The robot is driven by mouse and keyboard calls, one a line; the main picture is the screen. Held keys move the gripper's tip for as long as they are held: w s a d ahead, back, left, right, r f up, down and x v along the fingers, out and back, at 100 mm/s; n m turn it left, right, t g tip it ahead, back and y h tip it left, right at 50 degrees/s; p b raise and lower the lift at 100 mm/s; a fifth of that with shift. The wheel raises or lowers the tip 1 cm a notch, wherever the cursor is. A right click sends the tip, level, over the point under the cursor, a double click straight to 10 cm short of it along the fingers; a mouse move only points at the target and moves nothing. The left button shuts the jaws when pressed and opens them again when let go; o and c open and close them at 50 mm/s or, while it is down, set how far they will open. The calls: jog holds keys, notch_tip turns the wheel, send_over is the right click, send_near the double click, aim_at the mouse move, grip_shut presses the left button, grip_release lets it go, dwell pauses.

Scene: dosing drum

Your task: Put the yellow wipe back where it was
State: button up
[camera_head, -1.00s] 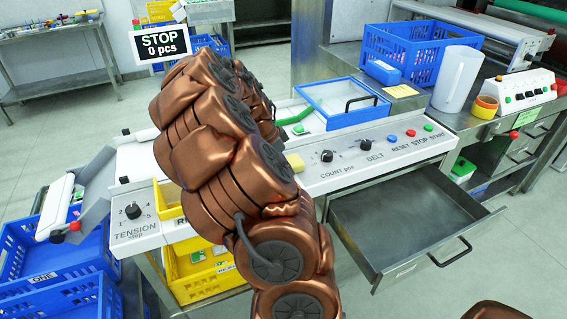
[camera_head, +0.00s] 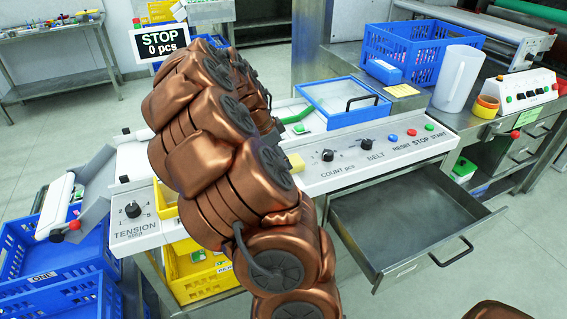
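A small pale yellow piece (camera_head: 296,163) lies at the left end of the control panel (camera_head: 322,178), beside the COUNT knob and right against my arm's outline. A flat yellow piece (camera_head: 402,90) lies on the steel bench in front of the blue crate. I cannot tell for certain which of these is the yellow wipe. My copper arm fills the middle of the view and reaches away over the machine. My gripper is hidden behind the arm, so I cannot see what it holds.
An open, empty drawer (camera_head: 400,215) juts out below the panel. A clear-lidded blue box (camera_head: 343,100) sits behind it. A blue crate (camera_head: 415,48), a clear jug (camera_head: 457,78) and a button box (camera_head: 525,92) stand at right. Yellow bins (camera_head: 195,270) and blue crates (camera_head: 60,255) are at left.

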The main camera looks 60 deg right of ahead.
jog(key=v, duration=0.9)
jog(key=s+a+r+n+t, duration=0.15)
jog(key=a+n, duration=0.45)
jog(key=a, duration=0.6)
jog(key=s+a+f+n+y, duration=0.1)
jog(key=s+a+f+n, duration=0.1)
jog(key=s+a+n, duration=0.3)
jog(key=s+a+f+n+y, duration=0.1)
jog(key=s+a+f+n, duration=0.2)
jog(key=a, duration=0.9)
jog(key=s+a+f+n+y, duration=0.1)
jog(key=s+a+f+n, duration=0.1)
jog(key=s+a+n, duration=0.6)
jog(key=n+b, duration=0.1)
jog(key=n, duration=0.1)
jog(key=shift+a+f+n+g+y, duration=0.25)
jog(key=shift+f+n+g+y, duration=0.1)
jog(key=shift+n+y, duration=0.05)
notch_tip(320, 180, up, 7)
jog(key=p, duration=0.6)
jog(key=shift+f+p, duration=0.25)
jog(key=shift+p, duration=0.05)
